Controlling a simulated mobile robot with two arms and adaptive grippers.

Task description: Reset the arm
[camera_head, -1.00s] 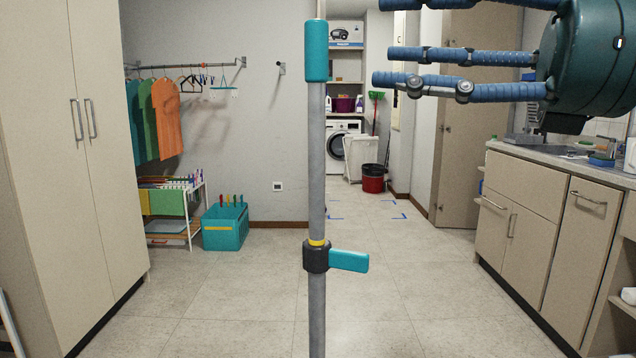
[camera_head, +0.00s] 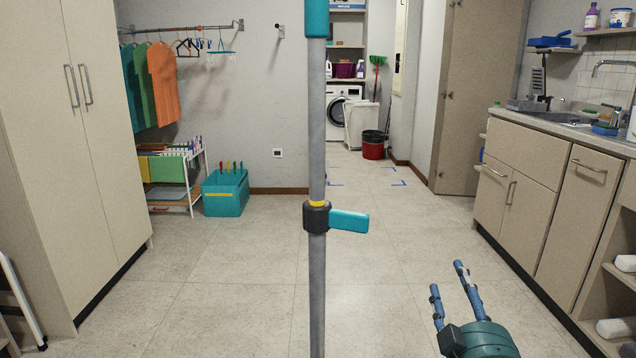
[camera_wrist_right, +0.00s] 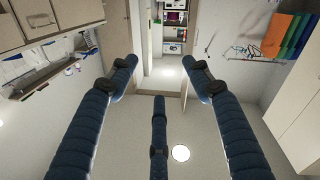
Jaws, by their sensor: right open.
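My right gripper (camera_head: 447,276) is low at the bottom right of the head view, above the floor in front of the counter. Its blue fingers point up and away. In the right wrist view the fingers (camera_wrist_right: 160,75) are spread apart with nothing between them, so it is open and empty. My left gripper is not in view.
A grey upright pole (camera_head: 317,280) with a teal side handle (camera_head: 349,221) stands mid-view, close. A tall cabinet (camera_head: 95,150) is at left, a counter (camera_head: 520,185) at right. A teal crate (camera_head: 225,192) and a drying rack (camera_head: 175,172) stand farther back. The middle floor is clear.

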